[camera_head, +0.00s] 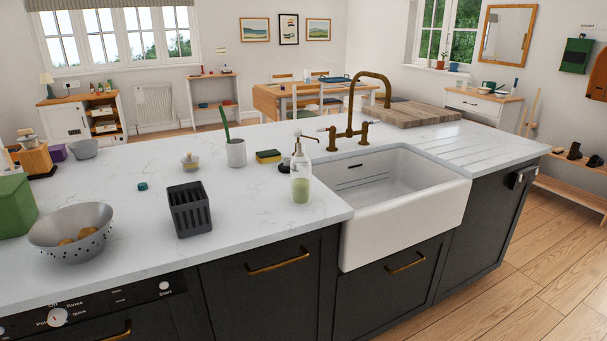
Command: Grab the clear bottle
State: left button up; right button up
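A clear bottle (301,178) stands upright on the white worktop, just left of the sink. It has a brown pump top and pale green liquid in its lower part. Nothing covers it in the head view. Neither of my grippers shows in this view.
The white sink (408,218) with a brass tap (352,110) lies right of the bottle. A grey colander (70,236) sits at left.

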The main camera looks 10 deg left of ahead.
aim_at(301, 164)
jog(key=i+l+u, duration=0.1)
jog(key=i+l, duration=0.15)
jog(key=i, duration=0.15)
jog(key=i+l+u, duration=0.1)
jog(key=i+l, duration=0.15)
jog(key=i, duration=0.2)
jog(key=i+l+u, duration=0.1)
jog(key=l, duration=0.25)
jog(key=i+l+u, duration=0.15)
jog(key=i+l, duration=0.15)
jog(key=i+l+u, duration=0.1)
jog(key=l, duration=0.3)
